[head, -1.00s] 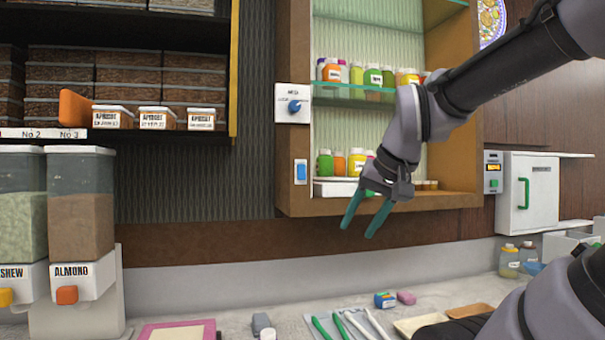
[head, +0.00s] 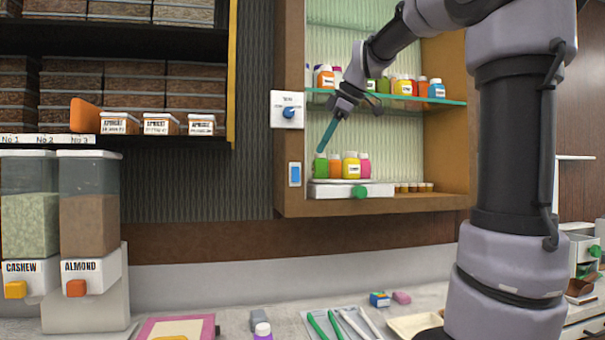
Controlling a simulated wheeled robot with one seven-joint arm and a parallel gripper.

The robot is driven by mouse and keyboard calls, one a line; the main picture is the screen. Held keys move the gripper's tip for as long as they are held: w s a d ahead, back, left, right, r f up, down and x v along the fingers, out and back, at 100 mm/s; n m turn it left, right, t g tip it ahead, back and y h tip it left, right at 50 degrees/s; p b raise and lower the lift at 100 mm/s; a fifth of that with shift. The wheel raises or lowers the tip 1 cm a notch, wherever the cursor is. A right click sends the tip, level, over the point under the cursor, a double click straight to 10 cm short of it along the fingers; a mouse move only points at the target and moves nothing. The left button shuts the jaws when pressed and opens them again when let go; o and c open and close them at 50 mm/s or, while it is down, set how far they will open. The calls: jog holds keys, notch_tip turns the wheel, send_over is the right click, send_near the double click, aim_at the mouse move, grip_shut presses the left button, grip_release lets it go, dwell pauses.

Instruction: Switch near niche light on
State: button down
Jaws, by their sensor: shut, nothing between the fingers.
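The niche (head: 290,60) is a wood-framed wall recess with jars on a glass shelf and on its floor. A white plate with a blue rocker switch (head: 295,174) sits low on its left frame. Higher on the same frame is a white plate with a blue rotary knob (head: 289,112). My gripper (head: 320,150) is shut and empty. It points down and left in front of the niche, its teal fingertips to the right of the rocker switch and a little above it, apart from it in the picture. How far the tips stand from the wall I cannot tell.
Small jars (head: 351,166) and a white box with a green knob (head: 338,190) stand on the niche floor behind the fingers. Cashew and almond dispensers (head: 92,215) stand at left. Green and white tools (head: 325,325) lie on the counter below. The wall below the niche is clear.

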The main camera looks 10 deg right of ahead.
aim_at(301, 172)
jog(key=shift+w+r+n, duration=0.55)
jog(key=shift+w+n, duration=0.3)
jog(key=shift+n, duration=0.25)
jog(key=x, duration=0.4)
jog(key=w+x, duration=0.1)
jog(key=x, duration=0.3)
jog(key=w+r+x, duration=0.1)
jog(key=x, duration=0.3)
jog(key=shift+d, duration=0.2)
jog(key=shift+w, duration=0.45)
